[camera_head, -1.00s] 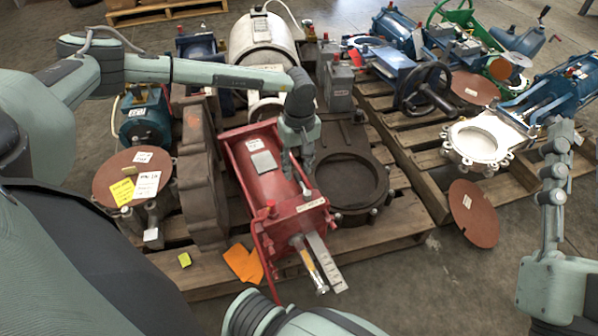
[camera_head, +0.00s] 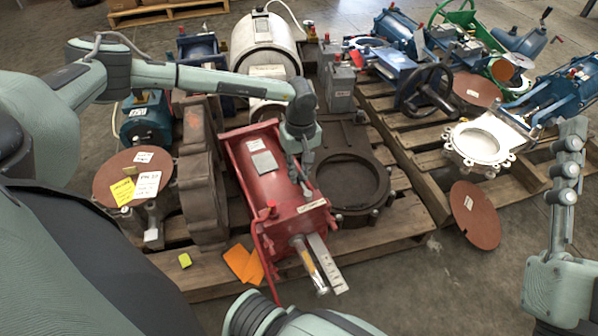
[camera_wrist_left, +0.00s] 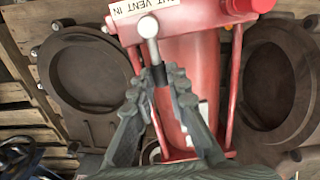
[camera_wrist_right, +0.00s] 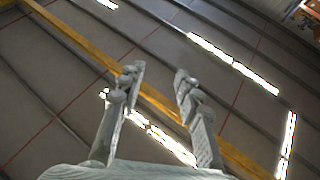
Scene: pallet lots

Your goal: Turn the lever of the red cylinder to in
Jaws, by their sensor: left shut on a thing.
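The red cylinder (camera_head: 272,182) lies on the pallet in the middle of the head view, with a white label on its body. My left gripper (camera_wrist_left: 158,77) is shut on the lever's stem. In the head view my left gripper (camera_head: 306,186) reaches down over the cylinder's right side and hides the lever. My right gripper (camera_wrist_right: 158,80) is open and empty, facing the ceiling.
A brown flanged valve body (camera_head: 384,190) lies right of the cylinder, and a thick brown ring (camera_head: 202,185) stands left. Orange tags (camera_head: 243,263) lie by the front. A white tank (camera_head: 264,45) is behind. A second pallet (camera_head: 425,180) holds blue valves at right.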

